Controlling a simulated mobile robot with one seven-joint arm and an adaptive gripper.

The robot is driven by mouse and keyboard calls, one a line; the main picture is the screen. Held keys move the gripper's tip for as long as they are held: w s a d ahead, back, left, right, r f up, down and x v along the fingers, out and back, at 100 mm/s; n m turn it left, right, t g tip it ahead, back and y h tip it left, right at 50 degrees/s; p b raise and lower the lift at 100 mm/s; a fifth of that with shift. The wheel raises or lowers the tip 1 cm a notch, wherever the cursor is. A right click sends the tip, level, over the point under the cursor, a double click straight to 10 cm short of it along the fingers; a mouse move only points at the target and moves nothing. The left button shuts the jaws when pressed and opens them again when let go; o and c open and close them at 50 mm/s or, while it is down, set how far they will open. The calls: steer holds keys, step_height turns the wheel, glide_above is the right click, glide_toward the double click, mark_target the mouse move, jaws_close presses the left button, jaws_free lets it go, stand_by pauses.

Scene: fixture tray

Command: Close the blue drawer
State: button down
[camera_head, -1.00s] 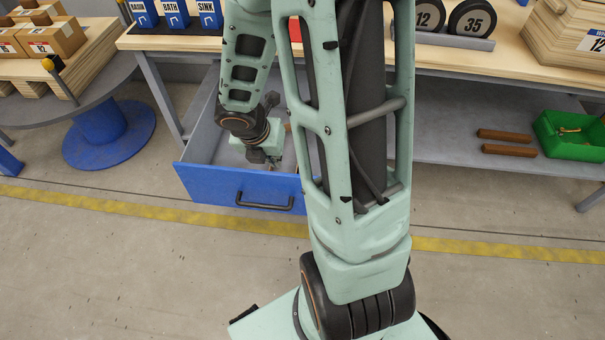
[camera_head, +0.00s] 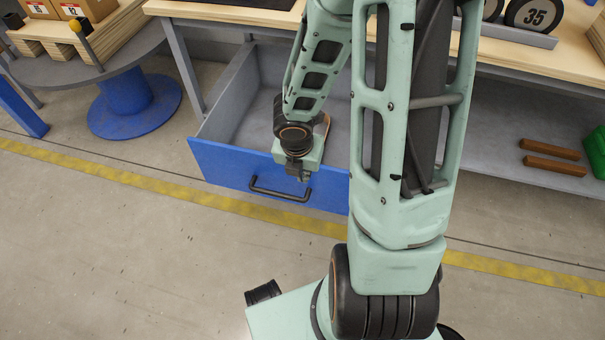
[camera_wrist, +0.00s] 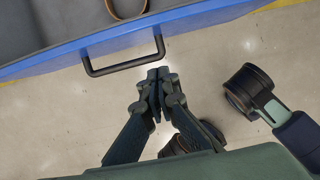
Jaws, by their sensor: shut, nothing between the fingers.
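The blue drawer stands open below the wooden workbench, with its blue front (camera_head: 225,167) facing me and its grey inside showing. Its black bar handle (camera_head: 280,194) is on the front. In the wrist view the blue front (camera_wrist: 215,18) crosses the top, with the handle (camera_wrist: 124,64) just left of my fingertips. My gripper (camera_head: 303,177) is outside the drawer front, close to the handle's right end. In the wrist view my gripper (camera_wrist: 158,73) is shut and empty; whether it touches the handle I cannot tell. My arm hides the drawer's right end.
A tan, ring-like thing (camera_wrist: 128,8) shows inside the drawer. A blue spool-shaped stand (camera_head: 135,103) is left of the drawer. Brown bars (camera_head: 552,158) and a green bin (camera_head: 597,150) lie on the grey lower shelf at right.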

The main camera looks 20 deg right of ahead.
steer(key=w+d+f+b, duration=0.1)
steer(key=w+d+f, duration=0.2)
steer(key=w+f, duration=0.1)
stand_by(0.4)
steer(key=shift+w, duration=0.1)
